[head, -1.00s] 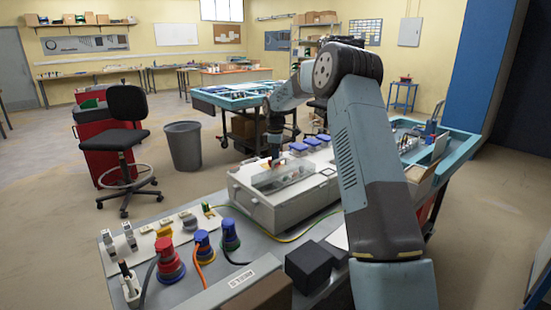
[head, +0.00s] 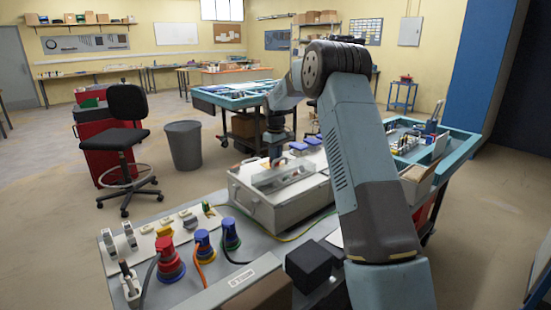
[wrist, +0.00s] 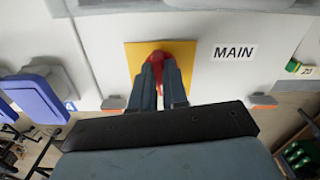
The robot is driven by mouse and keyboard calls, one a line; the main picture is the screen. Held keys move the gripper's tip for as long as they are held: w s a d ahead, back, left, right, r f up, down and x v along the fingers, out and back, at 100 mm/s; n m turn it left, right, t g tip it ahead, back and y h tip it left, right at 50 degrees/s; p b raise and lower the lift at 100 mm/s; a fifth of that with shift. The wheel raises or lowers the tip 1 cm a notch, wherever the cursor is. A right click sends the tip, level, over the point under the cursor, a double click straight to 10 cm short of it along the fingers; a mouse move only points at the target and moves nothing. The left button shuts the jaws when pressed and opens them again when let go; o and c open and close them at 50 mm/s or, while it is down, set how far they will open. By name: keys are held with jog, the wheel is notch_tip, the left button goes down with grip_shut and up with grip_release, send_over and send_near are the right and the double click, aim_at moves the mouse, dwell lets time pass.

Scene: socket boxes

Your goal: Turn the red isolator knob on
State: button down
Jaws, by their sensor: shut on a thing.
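The red isolator knob (wrist: 158,57) sits on a yellow plate (wrist: 133,50) beside a "MAIN" label (wrist: 233,52) on a light panel in the wrist view. My gripper (wrist: 160,80) has its two fingers on either side of the knob and is shut on it. The lower part of the knob is hidden between the fingers. In the head view, my gripper (head: 275,158) is at the far side of the light grey socket box (head: 285,211); the knob cannot be made out clearly there.
A blue socket lid (wrist: 38,98) is left of the plate in the wrist view. In the head view, a clear-sided cover with a handle (head: 284,177) stands on the box close to my gripper. Red and blue plugs (head: 170,262) and a black block (head: 309,265) are on the near bench.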

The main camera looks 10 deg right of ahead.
jog(key=m, duration=0.5)
jog(key=shift+a+r+m, duration=0.1)
jog(key=shift+m, duration=0.2)
jog(key=m, duration=0.5)
jog(key=shift+a, duration=0.1)
dwell(0.3)
jog(key=c, duration=1.1)
grip_release()
jog(key=shift+c, duration=0.2)
notch_tip(320, 180, up, 14)
jog(key=shift+f, duration=0.25)
